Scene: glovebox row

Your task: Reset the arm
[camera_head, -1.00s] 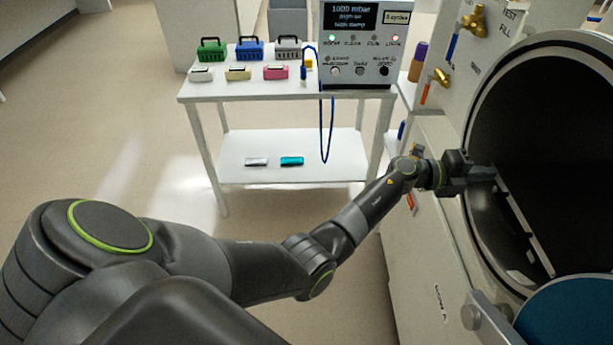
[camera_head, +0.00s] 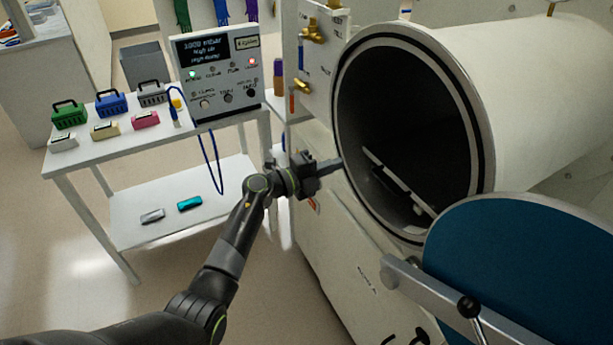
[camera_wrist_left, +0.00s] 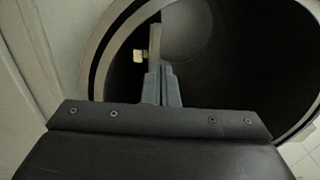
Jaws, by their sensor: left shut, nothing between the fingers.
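My left arm comes in from the lower left in the head view. Its gripper (camera_head: 332,166) is shut and empty, at the left side of the round chamber opening (camera_head: 352,62). In the left wrist view the shut fingers (camera_wrist_left: 161,84) point into the dark chamber, whose rim (camera_wrist_left: 100,50) curves around them. A pale rail or tray (camera_head: 398,187) lies inside the chamber, apart from the fingers as far as I can see. My right gripper is not in view.
The blue chamber door (camera_head: 530,265) stands open at the lower right, with a handle arm (camera_head: 430,292). A white cart (camera_head: 95,165) at left holds small baskets, boxes and a control unit (camera_head: 218,72). Brass valves (camera_head: 312,32) are on the panel beside the opening.

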